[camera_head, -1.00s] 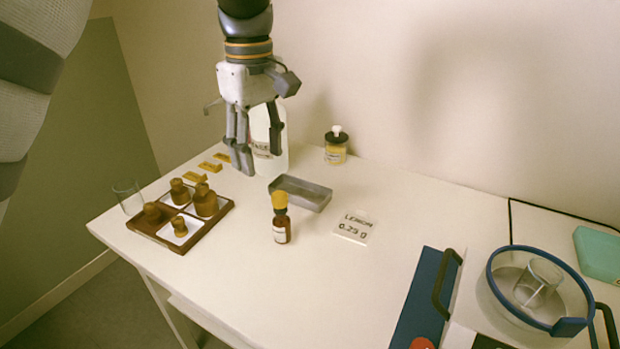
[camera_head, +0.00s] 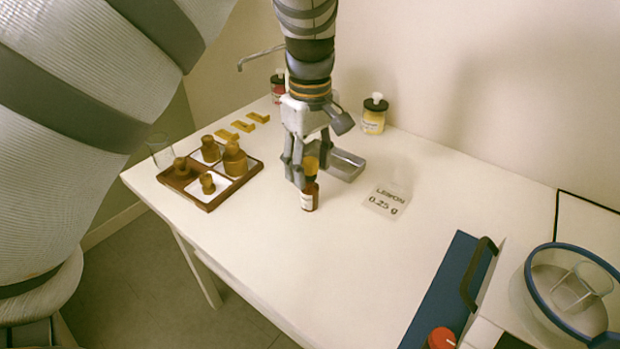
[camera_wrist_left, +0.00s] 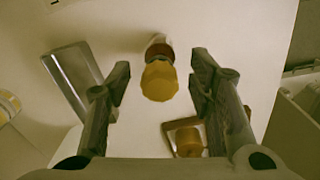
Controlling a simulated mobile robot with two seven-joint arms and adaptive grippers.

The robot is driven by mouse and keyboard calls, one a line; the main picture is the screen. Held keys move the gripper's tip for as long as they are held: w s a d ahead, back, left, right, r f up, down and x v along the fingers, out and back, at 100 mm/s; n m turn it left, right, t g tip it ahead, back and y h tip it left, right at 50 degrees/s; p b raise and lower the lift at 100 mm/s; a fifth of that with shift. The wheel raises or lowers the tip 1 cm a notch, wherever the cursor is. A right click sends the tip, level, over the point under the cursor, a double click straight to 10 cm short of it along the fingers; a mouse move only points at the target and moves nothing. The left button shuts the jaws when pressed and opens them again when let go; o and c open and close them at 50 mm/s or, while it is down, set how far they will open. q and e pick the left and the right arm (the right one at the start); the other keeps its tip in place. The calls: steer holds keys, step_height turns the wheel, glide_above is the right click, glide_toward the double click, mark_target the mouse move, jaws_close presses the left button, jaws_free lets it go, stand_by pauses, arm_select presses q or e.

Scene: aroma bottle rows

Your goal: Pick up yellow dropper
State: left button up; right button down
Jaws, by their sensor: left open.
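The yellow dropper cap (camera_head: 311,166) tops a small amber bottle (camera_head: 309,197) with a white label, upright on the table. My left gripper (camera_head: 310,175) is open, pointing down over the bottle, with its fingers at cap height. In the left wrist view the yellow cap (camera_wrist_left: 159,82) sits between the two spread fingers of the gripper (camera_wrist_left: 160,65), with a gap on each side. In the head view the fingers partly hide the cap. My right gripper is not in view.
A grey metal tray (camera_head: 347,161) lies close behind the bottle. A wooden tray (camera_head: 207,205) with several brown containers stands left. A yellow jar (camera_head: 374,115) stands at the back. A blue-rimmed bowl (camera_head: 530,270) is at right.

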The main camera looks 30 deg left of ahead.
arm_select(q)
steer(key=c, duration=0.8)
steer(key=shift+o, duration=0.2)
steer(key=shift+r, duration=0.1)
step_height(320, 180, up, 10)
steer(key=shift+f, duration=0.1)
